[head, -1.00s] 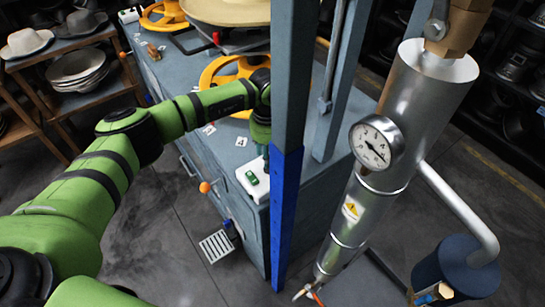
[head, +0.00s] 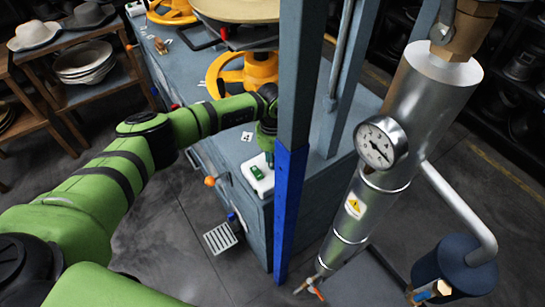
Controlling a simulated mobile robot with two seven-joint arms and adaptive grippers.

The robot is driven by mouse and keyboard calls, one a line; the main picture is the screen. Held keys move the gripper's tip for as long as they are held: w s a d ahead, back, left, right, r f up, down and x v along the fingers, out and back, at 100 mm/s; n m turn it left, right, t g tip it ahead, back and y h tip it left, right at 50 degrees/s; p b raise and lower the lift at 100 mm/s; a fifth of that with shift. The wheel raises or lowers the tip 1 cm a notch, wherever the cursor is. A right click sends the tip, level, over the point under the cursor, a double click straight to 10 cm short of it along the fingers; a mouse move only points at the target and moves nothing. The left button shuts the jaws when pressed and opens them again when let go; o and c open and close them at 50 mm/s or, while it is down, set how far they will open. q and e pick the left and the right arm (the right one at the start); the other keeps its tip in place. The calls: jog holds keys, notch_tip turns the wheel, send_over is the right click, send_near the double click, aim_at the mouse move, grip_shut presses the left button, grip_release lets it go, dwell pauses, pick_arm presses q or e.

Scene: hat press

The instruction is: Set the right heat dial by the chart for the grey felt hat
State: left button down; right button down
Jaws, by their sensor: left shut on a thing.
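My left gripper (head: 268,153) points down at the near right end of the blue-grey bench (head: 225,155), just behind a white box with a green top (head: 258,173). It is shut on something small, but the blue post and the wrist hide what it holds. I cannot make out the right heat dial or its setting. A small white card with dark marks (head: 247,136) lies on the bench beside the wrist; it is too small to read. Pale grey hats (head: 38,36) sit on the left shelf. My right gripper is not in view.
A blue-grey post (head: 293,150) stands close in front of the wrist. A metal cylinder with a round gauge (head: 377,144) rises to the right. Yellow handwheels (head: 240,72) and a beige press top (head: 235,8) are farther back. An orange knob (head: 210,181) sticks out of the bench front.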

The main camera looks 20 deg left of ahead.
pick_arm(q)
jog(key=shift+f+m+b, duration=0.1)
jog(key=shift+m+b, duration=0.5)
jog(key=m+b, duration=0.4)
jog(key=m, duration=0.1)
jog(key=shift+w+a+f, duration=0.1)
jog(key=shift+w, duration=0.05)
jog(key=m+b, duration=0.6)
jog(key=shift+w, duration=0.1)
jog(key=m+b, duration=0.3)
jog(key=m, duration=0.1)
jog(key=m+b, duration=0.2)
jog(key=shift+w+m, duration=0.1)
jog(key=shift+m, duration=0.3)
jog(key=m+b, duration=0.1)
jog(key=m, duration=0.1)
jog(key=m+b, duration=0.1)
jog(key=m, duration=0.1)
jog(key=shift+d+r+m, duration=0.2)
jog(key=shift+m, duration=0.1)
